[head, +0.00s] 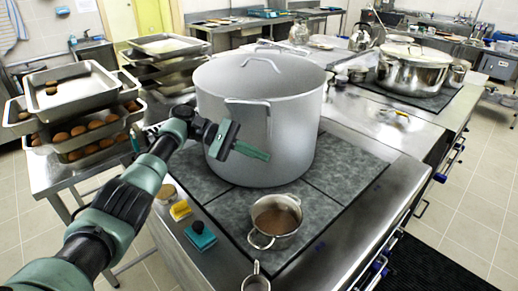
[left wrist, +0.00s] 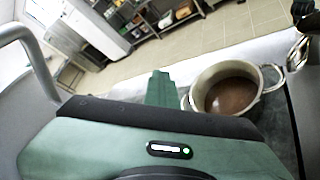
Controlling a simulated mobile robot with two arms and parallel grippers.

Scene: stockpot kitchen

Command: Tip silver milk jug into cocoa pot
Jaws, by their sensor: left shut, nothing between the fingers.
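The cocoa pot (head: 275,219) is a small two-handled pot with brown liquid inside, standing on the dark hob in front of the big stockpot. It also shows in the left wrist view (left wrist: 228,92), just right of my fingers. A small silver vessel with an upright handle, which looks like the milk jug (head: 256,282), is cut off by the bottom edge of the head view. My left gripper (head: 252,151) is shut and empty, in front of the stockpot's side, above and behind the cocoa pot. It also shows in the left wrist view (left wrist: 160,88). My right gripper cannot be made out in the head view.
A large grey stockpot (head: 295,135) with loop handles stands close behind my left gripper. A yellow sponge (head: 181,210) and a teal block with a dark knob (head: 200,236) lie on the counter's left edge. Trays of brown buns (head: 95,122) stand at left.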

